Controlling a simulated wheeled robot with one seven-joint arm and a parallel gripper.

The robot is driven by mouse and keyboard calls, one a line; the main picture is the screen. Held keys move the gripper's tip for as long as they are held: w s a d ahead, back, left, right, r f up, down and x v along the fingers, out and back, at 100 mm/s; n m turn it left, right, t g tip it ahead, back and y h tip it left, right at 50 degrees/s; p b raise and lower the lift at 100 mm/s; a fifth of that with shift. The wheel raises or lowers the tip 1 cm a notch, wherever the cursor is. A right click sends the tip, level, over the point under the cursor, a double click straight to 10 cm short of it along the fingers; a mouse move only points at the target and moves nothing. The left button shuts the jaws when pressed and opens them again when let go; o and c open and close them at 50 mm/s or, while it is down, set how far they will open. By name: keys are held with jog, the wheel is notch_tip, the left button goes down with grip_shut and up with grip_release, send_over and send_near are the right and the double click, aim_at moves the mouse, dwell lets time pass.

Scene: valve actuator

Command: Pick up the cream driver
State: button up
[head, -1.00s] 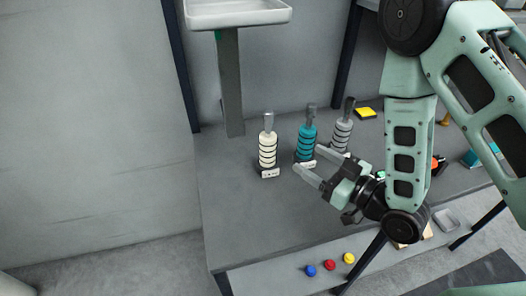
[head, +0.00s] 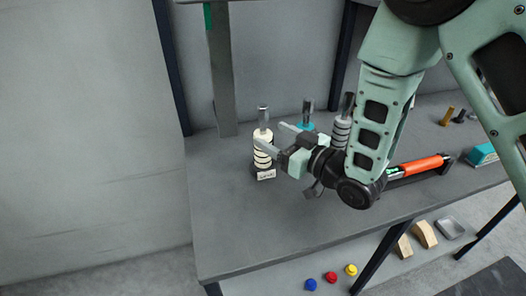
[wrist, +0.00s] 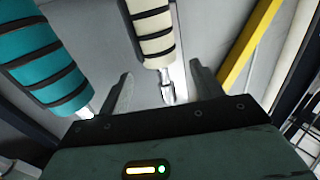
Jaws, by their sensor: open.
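The cream driver (head: 262,157) stands upright on the bench, its handle banded in black and its metal end up. A small white label sits at its base. My gripper (head: 273,137) is open and empty, at the right side of the cream driver's upper handle; one finger overlaps the handle in the head view. In the wrist view the cream driver (wrist: 149,25) appears at top centre, its metal end between the two spread fingers (wrist: 163,90). Whether the fingers touch it, I cannot tell.
The teal driver (head: 307,126) stands close by, mostly hidden behind my gripper; it also shows in the wrist view (wrist: 40,62). A grey driver (head: 341,131) stands right of it. An orange cylinder (head: 420,164) lies farther right. The bench's left front (head: 225,225) is clear.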

aim_at(266, 131)
jog(key=shift+p+x, duration=1.15)
jog(key=shift+x, duration=1.9)
jog(key=shift+f, duration=0.1)
grip_shut()
jog(key=shift+a+r, duration=0.1)
jog(key=shift+r, duration=0.1)
